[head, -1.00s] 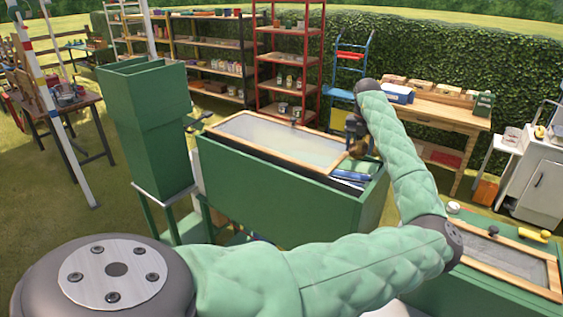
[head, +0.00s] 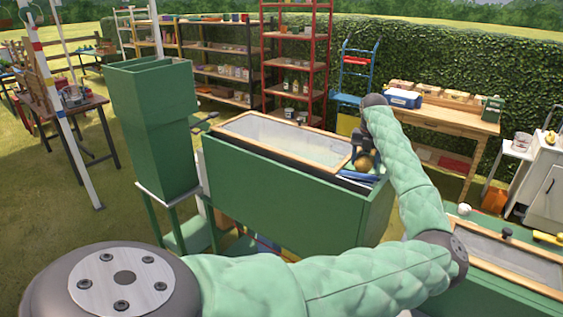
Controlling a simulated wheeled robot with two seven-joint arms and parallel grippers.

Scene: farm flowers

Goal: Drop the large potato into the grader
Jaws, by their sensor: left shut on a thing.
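My left gripper (head: 362,154) is at the right end of a long green box with a wood-framed clear lid (head: 290,140). It is shut on a brownish, rounded thing that looks like the large potato (head: 364,163). The potato is over or just at the open right end of the box, beside blue items (head: 360,178); I cannot tell whether it touches them. A tall green hopper (head: 150,125) on legs, open at the top, stands left of the box; it may be the grader. My right gripper is not in view.
A second green box with a framed lid (head: 515,262) is at lower right, with a yellow item (head: 548,238) on it. A wooden bench (head: 440,117), a red shelf (head: 297,70) and a hedge stand behind.

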